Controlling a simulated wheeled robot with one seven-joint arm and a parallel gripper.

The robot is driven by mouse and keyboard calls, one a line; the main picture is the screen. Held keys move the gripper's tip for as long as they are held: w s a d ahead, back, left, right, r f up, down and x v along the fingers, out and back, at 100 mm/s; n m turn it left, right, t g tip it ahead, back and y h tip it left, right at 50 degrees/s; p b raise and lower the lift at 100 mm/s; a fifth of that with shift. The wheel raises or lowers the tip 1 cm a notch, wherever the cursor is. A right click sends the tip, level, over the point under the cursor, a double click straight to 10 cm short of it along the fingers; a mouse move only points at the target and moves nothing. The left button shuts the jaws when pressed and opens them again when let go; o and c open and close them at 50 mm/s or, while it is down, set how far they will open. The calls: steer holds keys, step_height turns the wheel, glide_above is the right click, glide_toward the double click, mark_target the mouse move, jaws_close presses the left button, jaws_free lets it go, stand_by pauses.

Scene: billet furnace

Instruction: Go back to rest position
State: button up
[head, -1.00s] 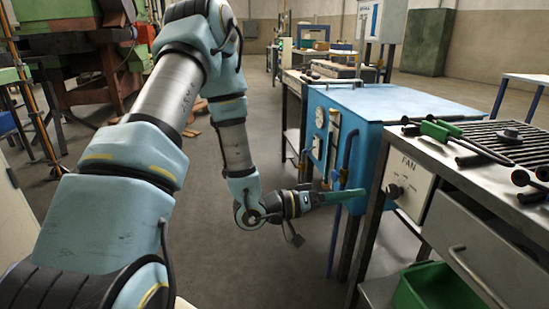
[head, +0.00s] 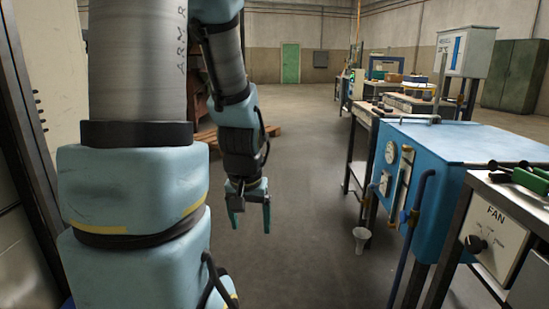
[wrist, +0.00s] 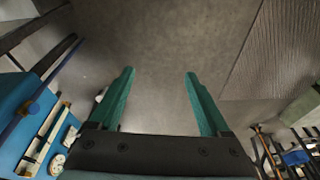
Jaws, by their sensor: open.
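My gripper (head: 250,222) hangs from my arm in the middle of the head view, pointing down over the open grey floor. Its two green fingers are apart with nothing between them. In the wrist view the gripper (wrist: 158,85) shows the same two green fingers spread, with bare floor beyond them. My arm fills the left of the head view and is folded down in front of me. The gripper is left of the blue furnace cabinet (head: 455,145) and apart from it.
The fan panel (head: 490,228) and its bench stand at the right front. A small pale cup (head: 361,239) appears beside the blue cabinet, low down. A dark-edged pale panel (head: 45,85) is close at the left. The floor (head: 300,180) in the middle is clear toward the green door (head: 290,57).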

steer(key=s+a+r+g+p, duration=0.1)
steer(key=s+r+p, duration=0.2)
steer(key=r+p, duration=1.6)
steer(key=shift+s+r+n, duration=0.2)
steer(key=shift+r+n, duration=0.2)
steer(key=shift+r, duration=0.35)
steer(key=shift+a, duration=0.1)
